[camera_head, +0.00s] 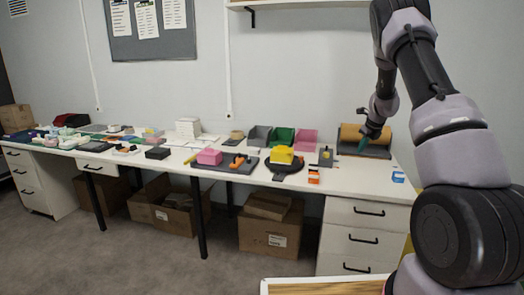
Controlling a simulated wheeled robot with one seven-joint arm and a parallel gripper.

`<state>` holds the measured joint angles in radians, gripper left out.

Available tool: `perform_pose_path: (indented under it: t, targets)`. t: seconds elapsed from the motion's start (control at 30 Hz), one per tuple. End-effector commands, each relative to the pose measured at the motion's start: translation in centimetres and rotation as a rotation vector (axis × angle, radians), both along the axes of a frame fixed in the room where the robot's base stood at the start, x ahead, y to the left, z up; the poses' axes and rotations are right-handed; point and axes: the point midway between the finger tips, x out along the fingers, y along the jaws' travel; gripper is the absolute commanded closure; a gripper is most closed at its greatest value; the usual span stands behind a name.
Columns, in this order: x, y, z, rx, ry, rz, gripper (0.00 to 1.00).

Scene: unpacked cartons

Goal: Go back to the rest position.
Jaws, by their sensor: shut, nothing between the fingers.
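My arm comes in from the right side of the head view and reaches over the right end of the long white table (345,183). My gripper (362,146) is small in the picture, at the far right part of the tabletop, in front of an orange-tan roll on a dark base (378,152). Its fingers look shut, with nothing visible held between them. A green patch shows right at the fingertips. I cannot tell whether the fingertips touch anything.
Grey, green and pink bins (306,139) stand along the wall. Open cartons (270,232) lie under the table. A wooden-topped surface (325,287) is at the bottom edge.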

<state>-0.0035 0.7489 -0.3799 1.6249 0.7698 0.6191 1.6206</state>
Motion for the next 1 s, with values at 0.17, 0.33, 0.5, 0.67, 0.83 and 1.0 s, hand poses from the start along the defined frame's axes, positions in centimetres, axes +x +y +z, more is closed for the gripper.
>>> perform_pose_path:
  t: [0.17, 0.33, 0.5, 0.67, 0.83, 1.0]
  targets:
    - [-4.5, 4.1, 9.9, -0.08, -0.078, 0.313, 1.0]
    - [-10.2, 7.8, 17.3, -0.191, -0.156, 0.623, 1.0]
    - [-17.2, 11.3, 23.1, -0.337, -0.238, 0.936, 1.0]
    - [-24.4, 14.0, 26.8, -0.506, -0.309, 1.227, 1.0]
    - [-32.4, 16.2, 28.8, -0.722, -0.364, 1.53, 1.0]
    - [-39.5, 17.5, 28.9, -0.947, -0.38, 1.802, 1.0]
